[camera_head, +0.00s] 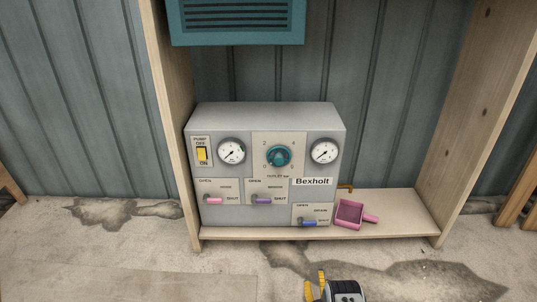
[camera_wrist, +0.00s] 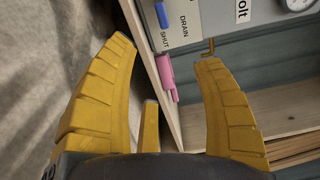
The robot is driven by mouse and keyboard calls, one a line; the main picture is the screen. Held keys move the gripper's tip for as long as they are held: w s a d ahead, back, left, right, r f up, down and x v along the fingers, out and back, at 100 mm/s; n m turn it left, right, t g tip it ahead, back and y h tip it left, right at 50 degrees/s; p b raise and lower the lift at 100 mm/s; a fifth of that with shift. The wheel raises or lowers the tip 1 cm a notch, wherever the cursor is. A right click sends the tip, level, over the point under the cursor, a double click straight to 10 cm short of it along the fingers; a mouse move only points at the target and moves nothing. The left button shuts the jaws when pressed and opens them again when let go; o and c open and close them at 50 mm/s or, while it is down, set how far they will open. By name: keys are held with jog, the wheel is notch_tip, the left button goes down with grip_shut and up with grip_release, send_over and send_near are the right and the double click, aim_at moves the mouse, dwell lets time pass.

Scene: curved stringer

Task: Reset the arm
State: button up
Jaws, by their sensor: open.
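My gripper (camera_head: 316,284) shows at the bottom of the head view, in front of the wooden shelf and apart from it. In the wrist view my gripper (camera_wrist: 166,52) has its yellow fingers spread wide, with nothing held between them. The grey Bexholt control panel (camera_head: 222,112) stands on the shelf in the head view. Its lower right part also shows in the wrist view (camera_wrist: 188,8), with the blue drain lever (camera_wrist: 161,14) near the word SHUT.
A pink scoop (camera_head: 349,213) lies on the wooden shelf (camera_head: 410,215) right of the panel. Wooden side posts (camera_head: 172,90) flank the shelf, and a teal vented box (camera_head: 238,36) hangs above. The stained floor (camera_head: 120,260) in front is clear at left.

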jog(key=w+r+n+g+p, duration=0.2)
jog(key=w+r+p, duration=0.35)
jog(key=r, duration=0.65)
jog(key=w+r+n+g+p, duration=0.15)
jog(key=w+r+p, duration=0.45)
jog(key=r, duration=0.6)
notch_tip(320, 180, up, 26)
jog(key=s+n+g+p, duration=0.25)
jog(key=n+p, duration=0.25)
jog(key=p, duration=0.4)
jog(key=s+r+n+g+p, duration=0.2)
jog(key=s+r+p, duration=0.4)
jog(key=r, duration=0.5)
jog(key=s+r+n+g+p, duration=0.2)
jog(key=s+r+p, duration=0.3)
jog(key=s+r, duration=0.55)
jog(key=s+r+n+g+p, duration=0.2)
jog(key=s+r+p, duration=0.3)
jog(key=s, duration=0.7)
jog(key=s+r+n+g+p, duration=0.2)
jog(key=s+r+p, duration=0.3)
jog(key=s+r, duration=0.5)
jog(key=s+n, duration=0.1)
jog(key=s, duration=0.2)
jog(key=shift+a+r+n+p, duration=0.2)
jog(key=shift+n+p, duration=0.1)
jog(key=shift+n, duration=0.05)
